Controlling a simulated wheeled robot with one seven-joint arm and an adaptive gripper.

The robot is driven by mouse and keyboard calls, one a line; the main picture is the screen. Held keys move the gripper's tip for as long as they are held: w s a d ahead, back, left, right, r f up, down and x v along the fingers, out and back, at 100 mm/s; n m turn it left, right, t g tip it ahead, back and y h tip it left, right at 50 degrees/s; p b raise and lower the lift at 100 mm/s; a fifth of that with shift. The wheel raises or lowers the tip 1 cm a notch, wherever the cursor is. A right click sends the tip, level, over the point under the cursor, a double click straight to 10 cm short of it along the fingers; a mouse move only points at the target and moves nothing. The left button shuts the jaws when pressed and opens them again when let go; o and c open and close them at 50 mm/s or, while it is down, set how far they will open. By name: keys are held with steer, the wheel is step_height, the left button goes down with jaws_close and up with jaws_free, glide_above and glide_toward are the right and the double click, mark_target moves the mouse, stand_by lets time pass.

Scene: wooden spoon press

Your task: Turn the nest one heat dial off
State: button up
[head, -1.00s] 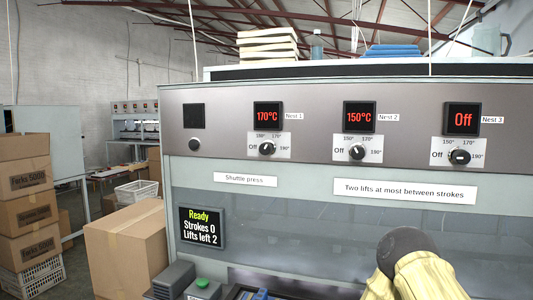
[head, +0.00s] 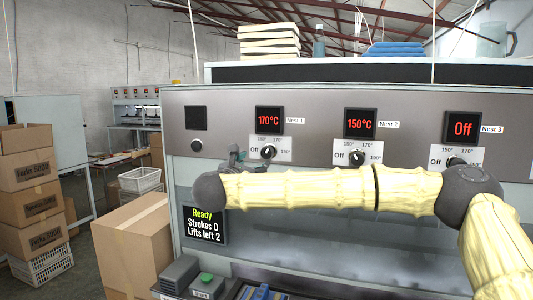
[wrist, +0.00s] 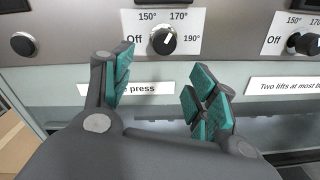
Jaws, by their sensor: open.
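The nest one heat dial (head: 268,152) is a small black knob on a white plate under a display reading 170°C, labelled Nest 1. In the wrist view the dial (wrist: 163,41) is ahead of my fingertips, between and beyond them, with its white pointer aimed up toward the 170° side. Off is printed to its left. My gripper (wrist: 160,88) is open, its teal-padded fingers apart and empty, below the dial and not touching it. In the head view my gripper (head: 238,155) shows just left of the dial, partly hidden by my arm.
The nest two dial (head: 356,158), with its display at 150°C, sits to the right. The nest three dial is partly behind my arm; its display (head: 462,127) reads Off. A black button (head: 196,146) is at left. A status screen (head: 207,226) reads Ready, Strokes 0, Lifts left 2.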

mark_target(266, 153)
steer(key=shift+m+h, duration=0.3)
steer(key=shift+m, duration=0.2)
steer(key=p+x, duration=0.1)
steer(key=x, duration=0.2)
steer(key=r+p+x, duration=0.1)
steer(key=p+x, duration=0.1)
steer(key=x, duration=0.1)
steer(key=p+x, duration=0.2)
steer(key=x, duration=0.2)
steer(key=shift+s+d+r, duration=0.1)
steer(key=shift+d+r, duration=0.15)
steer(key=shift+r, duration=0.15)
steer(key=shift+w+d+f, duration=0.15)
steer(key=shift+w+d, duration=0.05)
steer(key=shift+w, duration=0.3)
steer(key=c, duration=1)
